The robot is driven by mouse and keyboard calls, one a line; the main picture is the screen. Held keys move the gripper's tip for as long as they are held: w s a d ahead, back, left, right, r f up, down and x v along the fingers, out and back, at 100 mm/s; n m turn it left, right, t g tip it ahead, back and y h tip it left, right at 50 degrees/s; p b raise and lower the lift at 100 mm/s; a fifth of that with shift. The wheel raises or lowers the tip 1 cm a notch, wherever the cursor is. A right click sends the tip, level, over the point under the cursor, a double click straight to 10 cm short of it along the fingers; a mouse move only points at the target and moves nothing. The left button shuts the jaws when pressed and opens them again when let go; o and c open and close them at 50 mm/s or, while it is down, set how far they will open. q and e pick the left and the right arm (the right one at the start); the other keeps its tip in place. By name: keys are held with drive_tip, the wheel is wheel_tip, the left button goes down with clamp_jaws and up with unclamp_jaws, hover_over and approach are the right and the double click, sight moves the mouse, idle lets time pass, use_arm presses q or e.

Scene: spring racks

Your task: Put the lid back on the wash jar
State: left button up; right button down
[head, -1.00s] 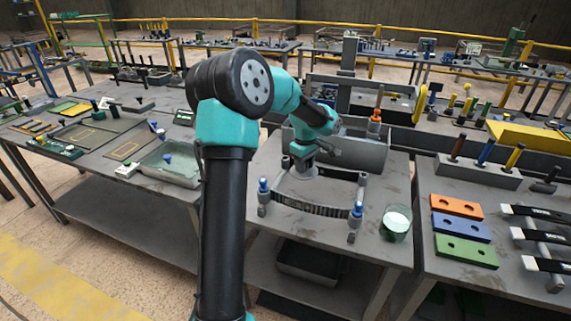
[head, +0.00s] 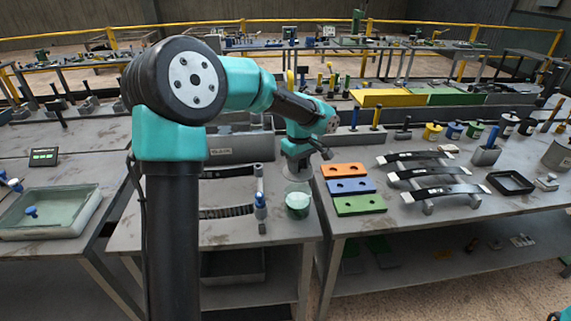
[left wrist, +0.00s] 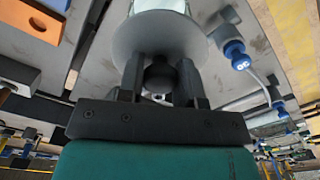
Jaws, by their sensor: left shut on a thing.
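The wash jar (head: 298,206), a clear glass with green liquid, stands upright near the right front corner of the middle table. My left gripper (head: 298,172) is right above it, pointing down. In the left wrist view, my left gripper (left wrist: 160,80) is shut on the dark knob of the round grey lid (left wrist: 150,40). The pale jar (left wrist: 160,5) shows just beyond the lid's edge. I cannot tell whether the lid touches the jar's rim. My right gripper is out of view.
Orange, blue and green blocks (head: 359,205) lie on the table to the right. A grey bin (head: 240,148) is behind. A liquid-filled tray (head: 50,230) sits far left.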

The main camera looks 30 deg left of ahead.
use_arm(q)
drive_tip(key=shift+d, duration=0.2)
drive_tip(key=shift+f, duration=0.1)
drive_tip(key=shift+a+f, duration=0.1)
drive_tip(key=shift+f, duration=3)
drive_tip(key=shift+f, duration=0.15)
idle(0.4)
drive_tip(key=o, duration=1)
drive_tip(key=shift+o, duration=0.5)
drive_tip(key=o, duration=0.4)
